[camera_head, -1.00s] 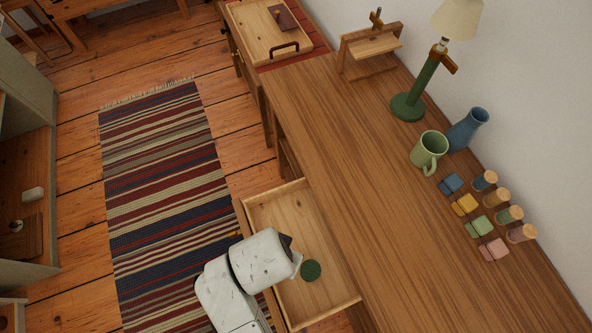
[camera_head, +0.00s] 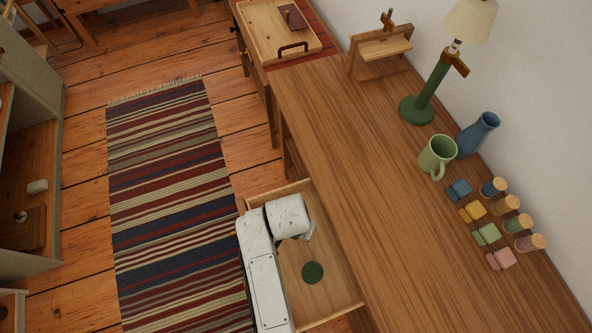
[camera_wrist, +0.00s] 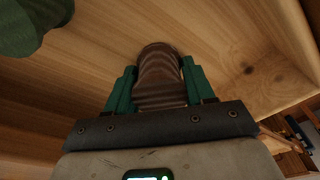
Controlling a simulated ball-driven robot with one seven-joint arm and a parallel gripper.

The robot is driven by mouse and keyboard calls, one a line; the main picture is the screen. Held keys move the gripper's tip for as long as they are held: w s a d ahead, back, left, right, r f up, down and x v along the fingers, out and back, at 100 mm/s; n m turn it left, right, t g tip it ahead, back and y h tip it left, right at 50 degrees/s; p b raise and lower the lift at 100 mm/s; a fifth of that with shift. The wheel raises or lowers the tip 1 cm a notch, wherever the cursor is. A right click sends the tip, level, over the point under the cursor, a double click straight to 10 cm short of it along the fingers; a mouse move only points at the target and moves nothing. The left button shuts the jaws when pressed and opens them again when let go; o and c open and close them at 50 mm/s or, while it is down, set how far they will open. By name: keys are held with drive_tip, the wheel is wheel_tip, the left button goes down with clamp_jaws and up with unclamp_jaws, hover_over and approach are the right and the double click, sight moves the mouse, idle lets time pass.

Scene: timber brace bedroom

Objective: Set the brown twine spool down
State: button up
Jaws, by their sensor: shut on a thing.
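The brown twine spool (camera_wrist: 160,72) is between the green fingers of my gripper (camera_wrist: 160,88) in the wrist view. My gripper is shut on it, with the spool's ribbed side towards the camera. Behind it is the pale wooden floor of the open drawer (camera_head: 327,289). I cannot tell whether the spool touches that floor. In the head view my white arm hides the gripper and the spool, over the far left part of the drawer. A round dark green thing (camera_head: 313,272) lies in the drawer; a green thing (camera_wrist: 30,25) also shows at top left in the wrist view.
The drawer's walls surround the gripper area. The desk top (camera_head: 345,150) beside it holds a green mug (camera_head: 435,155), a blue vase (camera_head: 478,135), a lamp (camera_head: 428,92), several small jars and coloured blocks at the right. Its middle is clear. A striped rug (camera_head: 170,200) lies left.

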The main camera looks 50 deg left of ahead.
drive_tip(key=shift+f, duration=0.2)
drive_tip(key=o, duration=1)
drive_tip(key=shift+o, duration=0.2)
drive_tip(key=r, duration=0.4)
drive_tip(key=s+r+p, duration=0.1)
drive_tip(key=r, duration=0.7)
drive_tip(key=shift+s+d+r, duration=0.1)
drive_tip(key=shift+s+d, duration=0.25)
